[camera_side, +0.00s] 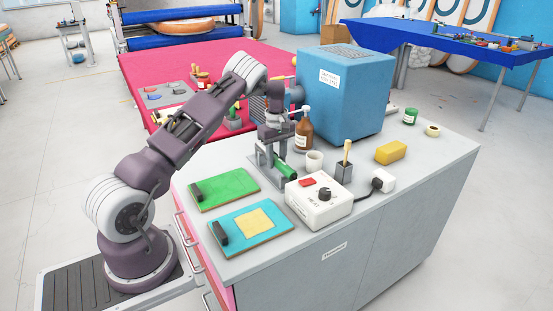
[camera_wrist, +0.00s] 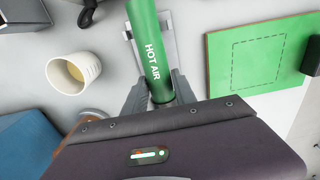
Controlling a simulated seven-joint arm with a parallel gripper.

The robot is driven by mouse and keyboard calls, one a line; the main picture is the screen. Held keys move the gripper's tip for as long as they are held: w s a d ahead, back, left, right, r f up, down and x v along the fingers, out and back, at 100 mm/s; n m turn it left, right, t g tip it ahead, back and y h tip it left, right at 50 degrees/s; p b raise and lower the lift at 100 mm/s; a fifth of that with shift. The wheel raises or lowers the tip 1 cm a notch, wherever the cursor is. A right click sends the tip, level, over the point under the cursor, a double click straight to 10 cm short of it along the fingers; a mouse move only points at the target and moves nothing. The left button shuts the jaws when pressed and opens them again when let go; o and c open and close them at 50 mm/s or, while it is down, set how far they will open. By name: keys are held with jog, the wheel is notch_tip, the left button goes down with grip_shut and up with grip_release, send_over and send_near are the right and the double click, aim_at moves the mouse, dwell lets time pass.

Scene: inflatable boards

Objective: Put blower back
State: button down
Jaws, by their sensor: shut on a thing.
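The blower is a green tube marked HOT AIR (camera_wrist: 149,45), and its green body also shows in the side view (camera_side: 284,173). My gripper (camera_wrist: 160,97) is shut on the blower, with one grey finger on each side of it. In the side view my gripper (camera_side: 275,153) is low over the bench, behind the white control box. A grey metal stand (camera_wrist: 166,42) shows partly under the blower in the wrist view. Its plate also shows beside the blower in the side view (camera_side: 258,173). I cannot tell whether the blower touches the stand.
A green board (camera_side: 222,187) and a teal board with a yellow patch (camera_side: 230,236) lie at front left. The white control box (camera_side: 325,213), cup (camera_side: 314,161), brown bottle (camera_side: 303,136) and blue cabinet (camera_side: 350,95) crowd around. A yellow sponge (camera_side: 391,152) lies at right.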

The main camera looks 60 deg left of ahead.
jog(key=shift+c, duration=2.2)
grip_release()
jog(key=shift+r, duration=0.1)
jog(key=shift+r, duration=2.95)
